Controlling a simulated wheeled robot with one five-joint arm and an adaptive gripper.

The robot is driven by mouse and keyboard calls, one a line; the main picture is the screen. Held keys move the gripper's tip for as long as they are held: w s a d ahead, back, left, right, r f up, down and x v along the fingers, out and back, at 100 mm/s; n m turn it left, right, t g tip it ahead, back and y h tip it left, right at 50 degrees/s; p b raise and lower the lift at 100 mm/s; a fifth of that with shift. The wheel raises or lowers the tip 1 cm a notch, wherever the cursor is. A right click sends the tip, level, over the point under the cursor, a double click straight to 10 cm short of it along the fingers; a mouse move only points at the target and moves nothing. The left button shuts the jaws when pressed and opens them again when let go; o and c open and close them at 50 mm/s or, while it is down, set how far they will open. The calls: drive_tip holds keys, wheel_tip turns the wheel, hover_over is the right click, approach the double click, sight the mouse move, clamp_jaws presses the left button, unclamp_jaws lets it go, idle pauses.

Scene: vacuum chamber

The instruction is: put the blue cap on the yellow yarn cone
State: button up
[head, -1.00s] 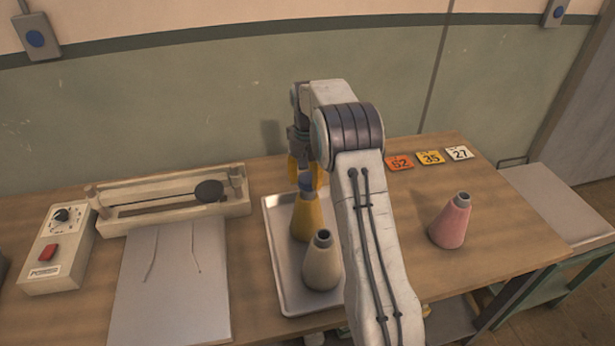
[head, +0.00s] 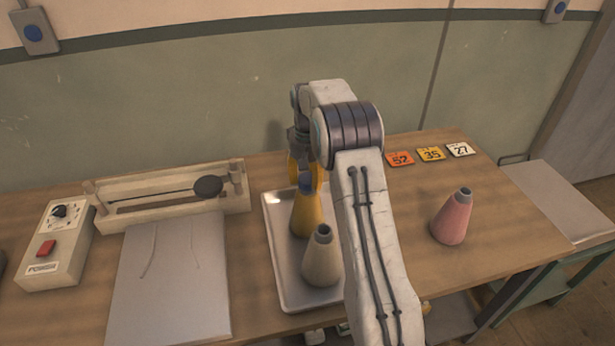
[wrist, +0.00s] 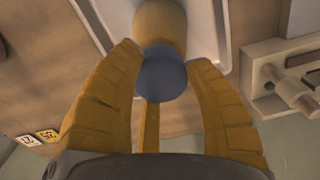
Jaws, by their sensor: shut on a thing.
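The yellow yarn cone (head: 306,216) stands upright on a metal tray (head: 276,252). The blue cap (head: 306,183) is right at its top, and I cannot tell whether it is fully seated. In the wrist view the cap (wrist: 162,76) is a blue disc between my orange fingers, in line with the yellow cone (wrist: 160,22). My gripper (head: 306,177) points down over the cone and is shut on the cap; the gripper (wrist: 162,62) also shows in the wrist view. My arm hides part of the tray's right side.
A beige cone (head: 322,258) stands close in front on the same tray. A pink cone (head: 452,216) is to the right. Number cards (head: 431,154) lie at the back right. A wooden-framed device (head: 170,195), a grey sheet (head: 172,270) and a control box (head: 58,245) are left.

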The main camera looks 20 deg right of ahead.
drive_tip(key=shift+f+b, duration=0.3)
drive_tip(key=shift+f, duration=0.35)
drive_tip(key=o, duration=0.9)
drive_tip(key=shift+r, duration=0.1)
wheel_tip(320, 180, up, 12)
